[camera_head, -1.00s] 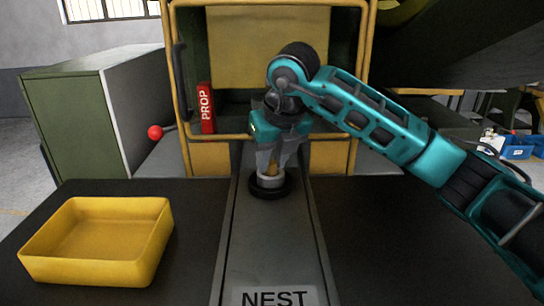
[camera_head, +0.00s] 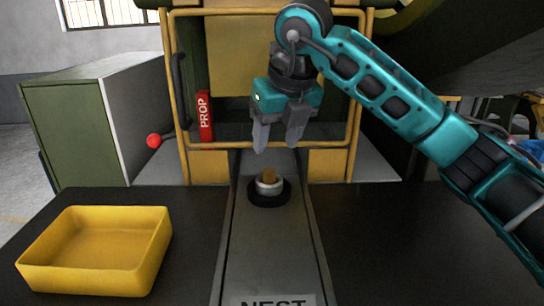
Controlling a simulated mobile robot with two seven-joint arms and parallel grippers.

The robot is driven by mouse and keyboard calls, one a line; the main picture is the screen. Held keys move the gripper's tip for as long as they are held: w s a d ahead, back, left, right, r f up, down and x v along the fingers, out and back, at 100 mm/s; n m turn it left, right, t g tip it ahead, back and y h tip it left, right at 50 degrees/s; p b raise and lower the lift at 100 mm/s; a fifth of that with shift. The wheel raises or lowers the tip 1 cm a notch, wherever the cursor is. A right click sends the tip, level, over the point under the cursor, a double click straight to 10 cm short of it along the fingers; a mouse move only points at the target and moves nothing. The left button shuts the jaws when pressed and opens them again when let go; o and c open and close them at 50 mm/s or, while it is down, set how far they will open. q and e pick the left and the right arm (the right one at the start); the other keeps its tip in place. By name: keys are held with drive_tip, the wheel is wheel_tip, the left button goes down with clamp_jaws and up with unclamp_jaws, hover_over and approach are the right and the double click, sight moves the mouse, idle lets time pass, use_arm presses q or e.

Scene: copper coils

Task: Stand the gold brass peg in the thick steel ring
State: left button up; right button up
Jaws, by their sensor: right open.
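The gold brass peg (camera_head: 269,175) stands upright inside the thick steel ring (camera_head: 268,188), with its top showing above the ring's rim. The ring sits on a black round base (camera_head: 269,198) on the grey centre strip. My right gripper (camera_head: 277,148) is open and empty, above and behind the peg and apart from it. Its two fingers point down. The lower part of the peg is hidden by the ring. My left gripper is not in view.
A yellow tray (camera_head: 155,255), empty, sits on the dark table at the left. The dark table at right is clear.

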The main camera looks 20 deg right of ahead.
drive_tip(key=v, duration=0.5)
drive_tip(key=shift+f, duration=0.1)
idle(0.3)
